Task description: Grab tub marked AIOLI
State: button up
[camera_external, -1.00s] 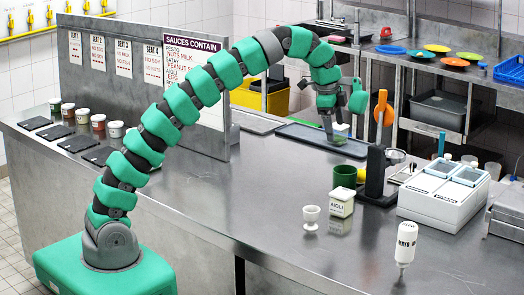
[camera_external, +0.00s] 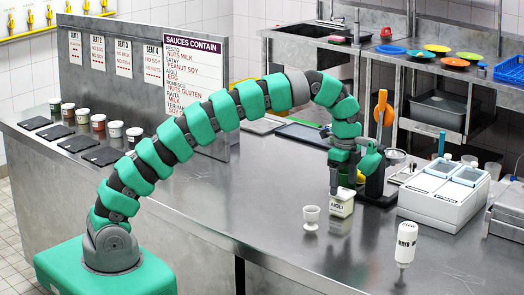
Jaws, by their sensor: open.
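The tub marked AIOLI (camera_external: 342,206) is a small white square tub with dark lettering on its front. It stands upright on the steel counter, right of a white egg cup. My gripper (camera_external: 338,187) points down at the tub's upper left part and overlaps it in the picture. It is open. Whether a finger touches the tub cannot be told at this size. The tub's top is partly hidden behind my gripper.
The egg cup (camera_external: 311,217) stands close on the left. A dark stand with an orange utensil (camera_external: 382,108) is just behind right. A white two-lidded unit (camera_external: 440,198) and a MAYO bottle (camera_external: 406,244) stand further right.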

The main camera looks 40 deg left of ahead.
aim_at(342, 203)
jog(key=shift+w+a+f, duration=0.1)
jog(key=shift+f, duration=3.8)
jog(key=c, duration=1.2)
